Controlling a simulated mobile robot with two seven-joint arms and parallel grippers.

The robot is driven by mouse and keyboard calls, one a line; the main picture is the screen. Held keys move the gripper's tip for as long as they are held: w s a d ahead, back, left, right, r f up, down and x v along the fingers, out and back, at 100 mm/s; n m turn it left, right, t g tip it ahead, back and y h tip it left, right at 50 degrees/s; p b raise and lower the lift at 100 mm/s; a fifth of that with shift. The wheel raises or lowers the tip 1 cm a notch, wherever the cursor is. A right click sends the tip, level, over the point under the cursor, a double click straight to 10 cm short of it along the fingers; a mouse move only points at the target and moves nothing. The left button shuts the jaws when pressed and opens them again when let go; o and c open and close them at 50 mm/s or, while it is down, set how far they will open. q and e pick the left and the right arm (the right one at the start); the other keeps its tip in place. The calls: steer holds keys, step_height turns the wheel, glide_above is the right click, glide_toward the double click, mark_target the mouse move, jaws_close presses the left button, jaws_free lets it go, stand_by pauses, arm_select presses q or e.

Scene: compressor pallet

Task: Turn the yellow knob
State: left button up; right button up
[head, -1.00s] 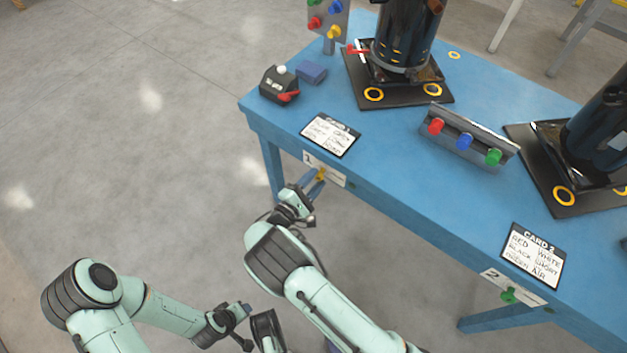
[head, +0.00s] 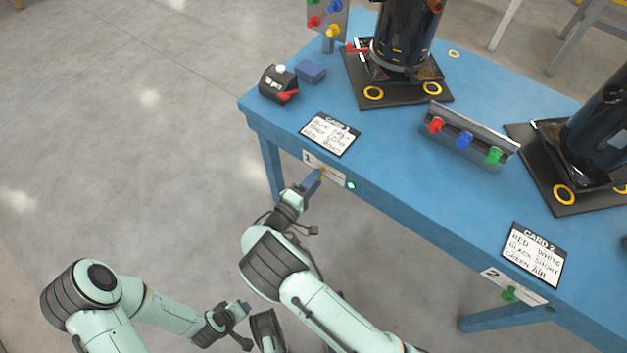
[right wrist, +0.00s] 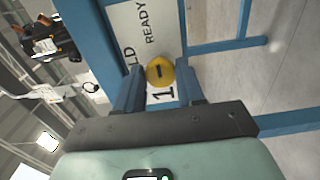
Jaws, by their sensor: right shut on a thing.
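The yellow knob (right wrist: 160,71) is round, with a short dark mark on its face. In the right wrist view it sits between the two blue fingers of my right gripper (right wrist: 161,88), which is shut on it. It is on a white plate (right wrist: 148,32) lettered "READY" and "1". In the head view my right gripper (head: 316,180) reaches up to this plate on the table's front edge and hides most of the knob. A small green light (head: 350,185) shows at the plate's right end. My left gripper (head: 238,312) hangs low, away from the table; its jaw opening is unclear.
The blue table (head: 400,205) carries cards, a dark switch box (head: 279,84), a blue block (head: 311,71), a three-knob panel (head: 465,140) and two black compressors on dark bases. A green knob (head: 509,294) is on the second front plate. Open floor lies left.

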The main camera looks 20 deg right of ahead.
steer(key=shift+a, duration=0.1)
stand_by(0.3)
steer(key=o, duration=1)
arm_select(q)
steer(key=shift+s+d+r+g+p, duration=0.2)
steer(key=shift+s+d+r+p, duration=0.15)
steer(key=shift+s, duration=0.2)
steer(key=shift+s+d+r+g+p, duration=0.2)
steer(key=shift+s+r+p, duration=0.2)
steer(key=shift+s, duration=0.1)
arm_select(e)
steer(key=v, duration=1.3)
steer(key=shift+s+a, duration=0.1)
steer(key=shift+s, duration=0.05)
